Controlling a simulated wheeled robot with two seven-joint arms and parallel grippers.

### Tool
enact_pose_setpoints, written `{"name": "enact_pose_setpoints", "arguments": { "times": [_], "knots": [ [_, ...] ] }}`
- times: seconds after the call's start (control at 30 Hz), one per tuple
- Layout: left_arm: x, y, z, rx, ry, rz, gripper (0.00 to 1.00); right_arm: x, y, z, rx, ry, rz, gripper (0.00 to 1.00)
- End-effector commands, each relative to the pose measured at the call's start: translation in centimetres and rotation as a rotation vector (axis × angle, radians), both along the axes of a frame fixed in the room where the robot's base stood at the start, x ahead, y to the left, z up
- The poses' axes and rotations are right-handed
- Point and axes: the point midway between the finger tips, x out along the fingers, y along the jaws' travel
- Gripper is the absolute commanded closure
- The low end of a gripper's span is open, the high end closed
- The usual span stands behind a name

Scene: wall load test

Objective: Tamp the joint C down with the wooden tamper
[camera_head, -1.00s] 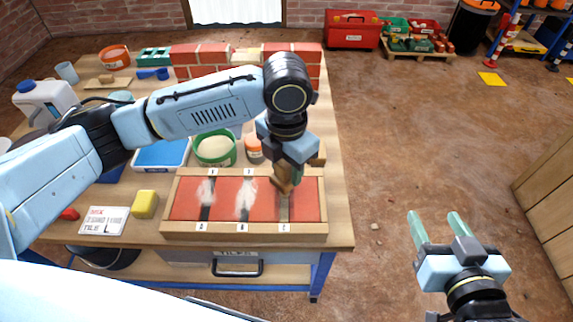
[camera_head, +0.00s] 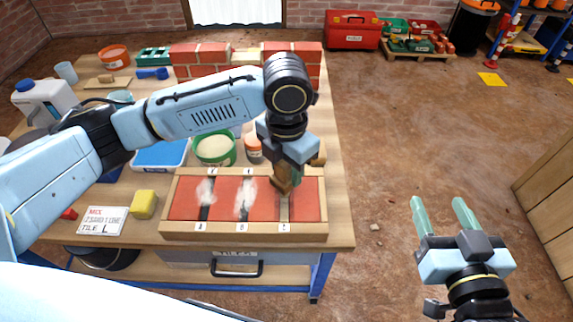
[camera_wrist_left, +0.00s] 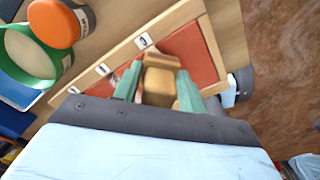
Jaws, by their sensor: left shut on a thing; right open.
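My left gripper (camera_head: 287,178) is shut on the wooden tamper (camera_head: 283,184), over the right part of the tile panel. The tamper also shows between the green fingers in the left wrist view (camera_wrist_left: 159,82). Joint C (camera_head: 284,208) is a tan strip between two red tiles at the right of the panel; its upper part is hidden behind the tamper and gripper. I cannot tell whether the tamper touches the joint. Joints A (camera_head: 205,199) and B (camera_head: 245,199) have white material spread around them. My right gripper (camera_head: 439,218) is open and empty over the floor at the right.
The wooden panel frame (camera_head: 240,230) lies at the table's front edge. Behind it stand a green tub of sand (camera_head: 214,148) and an orange-lidded jar (camera_head: 253,149). A yellow sponge (camera_head: 143,204) and a note card (camera_head: 103,221) lie to the left.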

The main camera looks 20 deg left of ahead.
Motion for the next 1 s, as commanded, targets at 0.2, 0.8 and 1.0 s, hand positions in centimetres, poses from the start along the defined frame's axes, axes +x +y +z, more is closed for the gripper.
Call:
{"name": "enact_pose_setpoints", "arguments": {
  "times": [0.2, 0.8, 1.0],
  "knots": [
    [0.0, 0.0, -0.1, 0.0, 0.0, 0.0, 0.82, 0.0, 0.0, 0.0, 0.0, 0.001, 0.0, 0.45],
    [0.0, 0.0, -0.8, 0.0, 0.0, 0.001, 0.82, 0.0, 0.0, -0.1, 0.0, 0.001, 0.0, 0.45],
    [0.0, 0.0, -1.0, 0.0, 0.0, 0.0, 0.82, 0.0, 0.0, -0.2, 0.0, 0.001, 0.0, 0.45]
  ]
}}
